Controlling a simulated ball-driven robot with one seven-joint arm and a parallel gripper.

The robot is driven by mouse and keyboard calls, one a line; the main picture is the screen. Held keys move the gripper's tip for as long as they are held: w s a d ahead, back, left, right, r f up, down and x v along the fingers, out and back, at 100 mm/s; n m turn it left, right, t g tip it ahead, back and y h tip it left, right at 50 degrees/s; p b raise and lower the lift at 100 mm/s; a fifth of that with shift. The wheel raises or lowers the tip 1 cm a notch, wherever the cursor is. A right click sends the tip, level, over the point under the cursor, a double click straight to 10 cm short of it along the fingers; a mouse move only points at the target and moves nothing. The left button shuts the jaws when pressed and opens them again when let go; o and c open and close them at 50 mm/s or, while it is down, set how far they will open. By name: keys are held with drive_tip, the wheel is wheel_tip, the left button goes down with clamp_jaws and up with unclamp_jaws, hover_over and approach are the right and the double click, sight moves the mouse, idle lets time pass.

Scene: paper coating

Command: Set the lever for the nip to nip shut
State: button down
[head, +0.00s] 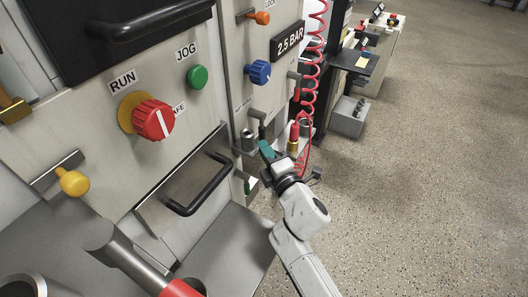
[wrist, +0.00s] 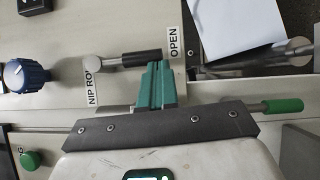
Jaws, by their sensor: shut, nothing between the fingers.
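The nip lever shows in the wrist view as a black grip (wrist: 140,57) on a metal arm from a round grey pivot. A label reading "NIP RO…" stands beside the pivot, and the grip's end points at the OPEN label (wrist: 174,42). In the head view the lever (head: 258,118) is small and hangs down below the blue knob. My gripper (head: 266,149) has teal fingers, just below the lever there. In the wrist view the gripper (wrist: 156,66) is shut and empty, its tips close to the grip's end. I cannot tell whether they touch. No "shut" label is readable.
A blue knob (head: 258,72) sits above the lever, and a red coiled hose (head: 316,60) hangs at the right. A green-handled lever (wrist: 283,105) lies close to my fingers. A black drawer handle (head: 200,188) juts out at the left. The floor at the right is clear.

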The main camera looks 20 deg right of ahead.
drive_tip(key=shift+w+d+f+b, duration=0.1)
drive_tip(key=shift+b, duration=0.35)
drive_tip(key=w+d+r+n+t+y+b, duration=0.1)
drive_tip(key=w+d+n+t+y+b, duration=0.1)
drive_tip(key=d+n+b, duration=0.4)
drive_tip(key=shift+w+d+r+n+t+y+b, duration=0.2)
drive_tip(key=shift+w+r+n+t+y+b, duration=0.35)
drive_tip(key=shift+w+b, duration=0.9)
drive_tip(key=shift+s+d+h, duration=0.1)
drive_tip(key=shift+h, duration=0.25)
drive_tip(key=shift+s+f, duration=0.1)
drive_tip(key=p+v, duration=0.1)
drive_tip(key=v, duration=0.9)
drive_tip(key=shift+s+f, duration=0.3)
drive_tip(key=shift+f, duration=0.1)
